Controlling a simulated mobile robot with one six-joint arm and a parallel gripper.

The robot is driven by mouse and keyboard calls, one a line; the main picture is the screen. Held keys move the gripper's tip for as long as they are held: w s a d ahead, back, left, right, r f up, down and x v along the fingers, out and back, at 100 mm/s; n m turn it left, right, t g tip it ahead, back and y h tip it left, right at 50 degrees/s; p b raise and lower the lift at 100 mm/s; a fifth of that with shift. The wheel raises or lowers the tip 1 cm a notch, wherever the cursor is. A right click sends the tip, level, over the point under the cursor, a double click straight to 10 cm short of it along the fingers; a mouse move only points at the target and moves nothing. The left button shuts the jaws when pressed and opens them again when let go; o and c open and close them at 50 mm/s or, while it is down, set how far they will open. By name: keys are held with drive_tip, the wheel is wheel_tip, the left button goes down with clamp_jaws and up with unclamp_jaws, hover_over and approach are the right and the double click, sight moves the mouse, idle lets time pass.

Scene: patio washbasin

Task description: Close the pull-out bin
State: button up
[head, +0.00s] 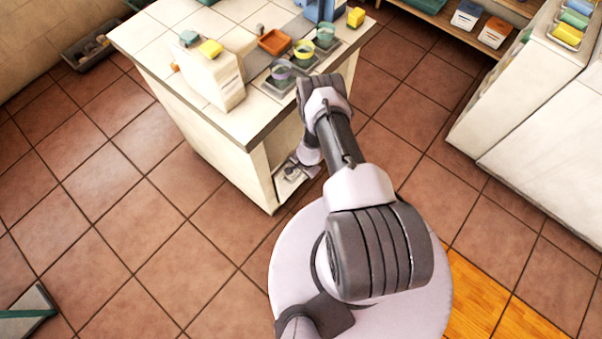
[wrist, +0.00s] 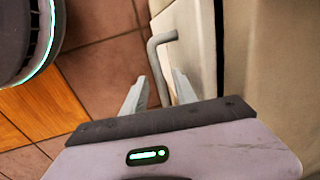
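The pull-out bin is at the near end of the white cabinet (head: 215,135), low down, and my arm hides most of it in the head view. In the wrist view a pale front panel (wrist: 196,40) carries a bent grey bar handle (wrist: 157,62). I take this panel for the bin's front; how far out it stands I cannot tell. My gripper (wrist: 157,88) is open, with one finger on each side of the handle's lower part. Gaps show beside the handle, and I cannot tell whether either finger touches it. In the head view my gripper (head: 295,172) is low beside the cabinet end.
The tiled counter top (head: 150,40) holds a white box (head: 212,78), an orange tray (head: 274,42) and several cups. A white unit (head: 550,135) stands at the right.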

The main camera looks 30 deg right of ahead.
drive_tip(key=shift+c, duration=0.4)
clamp_jaws()
idle(0.9)
